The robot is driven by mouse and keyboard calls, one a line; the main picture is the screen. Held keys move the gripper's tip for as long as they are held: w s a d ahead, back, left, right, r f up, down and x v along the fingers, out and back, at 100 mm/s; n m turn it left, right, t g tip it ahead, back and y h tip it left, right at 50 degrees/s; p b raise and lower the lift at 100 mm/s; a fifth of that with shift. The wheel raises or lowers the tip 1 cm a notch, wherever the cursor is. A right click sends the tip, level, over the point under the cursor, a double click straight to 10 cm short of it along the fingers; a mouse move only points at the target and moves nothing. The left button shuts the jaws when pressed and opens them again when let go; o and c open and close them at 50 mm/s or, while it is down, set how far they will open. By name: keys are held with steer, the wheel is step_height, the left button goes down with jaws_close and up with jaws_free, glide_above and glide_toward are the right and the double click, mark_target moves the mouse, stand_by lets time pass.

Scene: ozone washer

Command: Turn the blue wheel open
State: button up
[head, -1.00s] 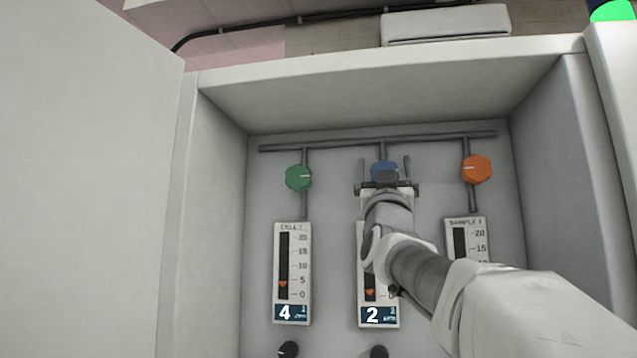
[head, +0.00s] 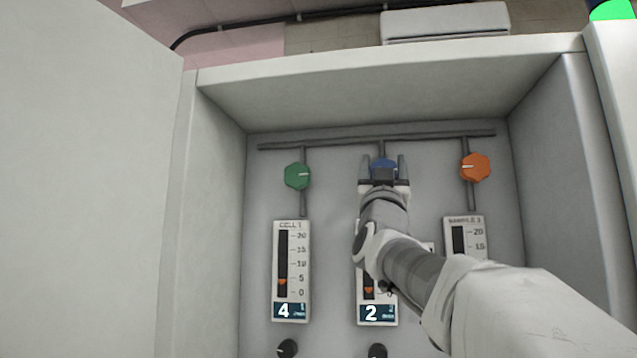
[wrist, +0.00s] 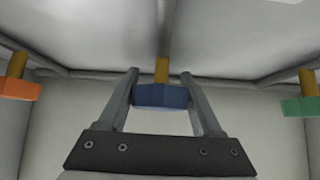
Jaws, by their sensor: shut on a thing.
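The blue wheel (head: 383,164) is the middle one of three wheels on the back panel of the cabinet. My gripper (head: 384,163) is at it, with one finger on each side, and hides part of it in the head view. In the wrist view the blue wheel (wrist: 160,95) sits between the two fingertips of my gripper (wrist: 161,92), which is shut on its sides. A brass-coloured stem shows behind the wheel. Any mark on the wheel's face is hidden.
A green wheel (head: 298,176) is to the left and an orange wheel (head: 475,167) to the right. Gauges hang below, the left one (head: 291,270) showing 4. Cabinet walls (head: 540,180) close in both sides, and pipes run along the panel.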

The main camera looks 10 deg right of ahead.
steer(key=shift+m+g+h, duration=0.4)
steer(key=shift+m+h, duration=0.4)
steer(key=shift+m, duration=0.1)
steer(key=o, duration=1.3)
steer(key=shift+f, duration=0.1)
